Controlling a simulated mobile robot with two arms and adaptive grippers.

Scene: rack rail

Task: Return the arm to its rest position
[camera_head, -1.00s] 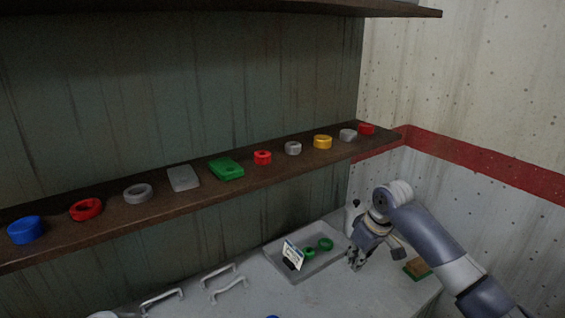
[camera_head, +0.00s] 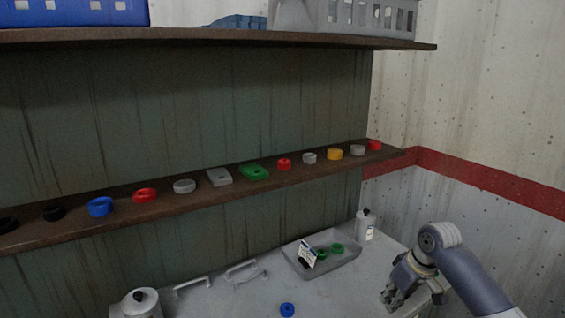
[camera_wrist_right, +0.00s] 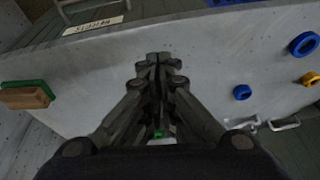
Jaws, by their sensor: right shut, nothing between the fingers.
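My right gripper (camera_head: 392,300) is low at the right of the head view, over the right part of the grey worktop (camera_head: 345,290). In the right wrist view its fingers (camera_wrist_right: 158,62) are together with nothing between them. My right arm comes in from the lower right corner and bends at the wrist. The gripper is to the right of a grey tray (camera_head: 340,262) and apart from it. My left gripper is not in view.
The tray holds green rings (camera_head: 337,248) and a small labelled card (camera_head: 307,255). A blue ring (camera_head: 287,309) lies on the worktop. A white canister (camera_head: 365,225) stands behind the tray. A shelf (camera_head: 200,202) with several coloured parts runs above.

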